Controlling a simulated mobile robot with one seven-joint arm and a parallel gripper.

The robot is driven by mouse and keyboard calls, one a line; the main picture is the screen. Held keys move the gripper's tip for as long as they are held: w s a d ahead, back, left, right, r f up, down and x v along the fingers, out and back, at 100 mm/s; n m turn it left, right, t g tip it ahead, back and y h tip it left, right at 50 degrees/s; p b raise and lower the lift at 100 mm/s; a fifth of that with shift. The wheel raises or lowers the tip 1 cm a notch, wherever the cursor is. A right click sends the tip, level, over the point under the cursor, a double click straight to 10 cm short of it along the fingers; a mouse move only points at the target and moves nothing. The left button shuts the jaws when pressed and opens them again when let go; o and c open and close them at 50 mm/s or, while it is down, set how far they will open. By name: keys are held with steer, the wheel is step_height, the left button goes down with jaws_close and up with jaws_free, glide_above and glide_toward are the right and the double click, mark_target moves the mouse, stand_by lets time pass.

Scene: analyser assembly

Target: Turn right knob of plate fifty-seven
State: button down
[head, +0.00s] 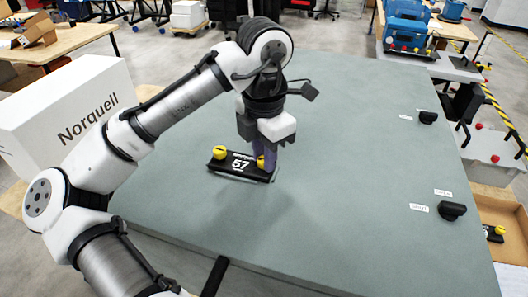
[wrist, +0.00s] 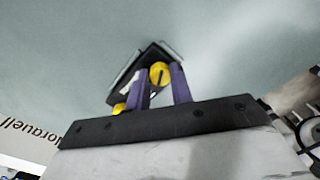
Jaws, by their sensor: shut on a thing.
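Plate fifty-seven (head: 238,173) is a small black plate with white lettering, lying on the grey-green table. Its left knob (head: 219,153) is yellow and uncovered. Its right knob (head: 261,161) is yellow and partly hidden by my gripper (head: 266,158), which comes down from above. In the wrist view, the purple fingers of my gripper (wrist: 162,88) stand on either side of the right knob (wrist: 160,74), shut on it. The plate (wrist: 150,52) is partly hidden by the fingers.
The grey-green table (head: 340,130) is clear around the plate. Black knobs with white labels sit near its right edge, one at the front (head: 452,210) and one farther back (head: 428,117). A white Norquell box (head: 75,115) stands at the left, behind my arm.

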steer(key=shift+r+m, duration=0.1)
steer(key=shift+m, duration=0.2)
stand_by(0.4)
steer(key=c, duration=1.2)
jaws_free()
